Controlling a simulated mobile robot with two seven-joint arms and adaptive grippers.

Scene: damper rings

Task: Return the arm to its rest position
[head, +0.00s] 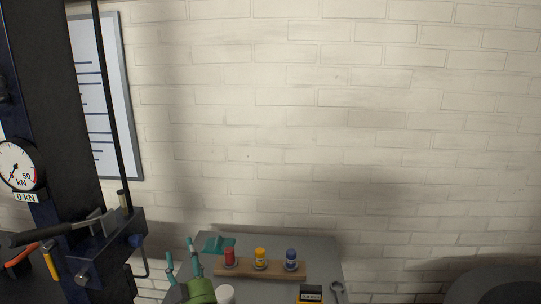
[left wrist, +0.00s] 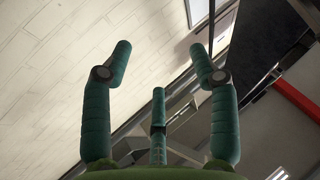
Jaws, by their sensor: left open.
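My left gripper (head: 181,252) is low in the head view, at the left edge of the grey table. Its green palm is at the bottom edge and its teal fingers point up. In the left wrist view the same gripper (left wrist: 160,52) has its fingers spread wide, with nothing between them. Its third finger stands in the lower middle. My right gripper is not in view. A wooden rack (head: 245,269) on the table holds a red piece (head: 230,257), a yellow piece (head: 260,257) and a blue piece (head: 291,258), apart from the gripper.
The grey table (head: 322,260) also carries a teal object (head: 218,244), a black and yellow box (head: 311,293), a wrench (head: 338,291) and a white round thing (head: 225,293). A dark test frame with a dial gauge (head: 17,165) stands at left. A brick wall is behind.

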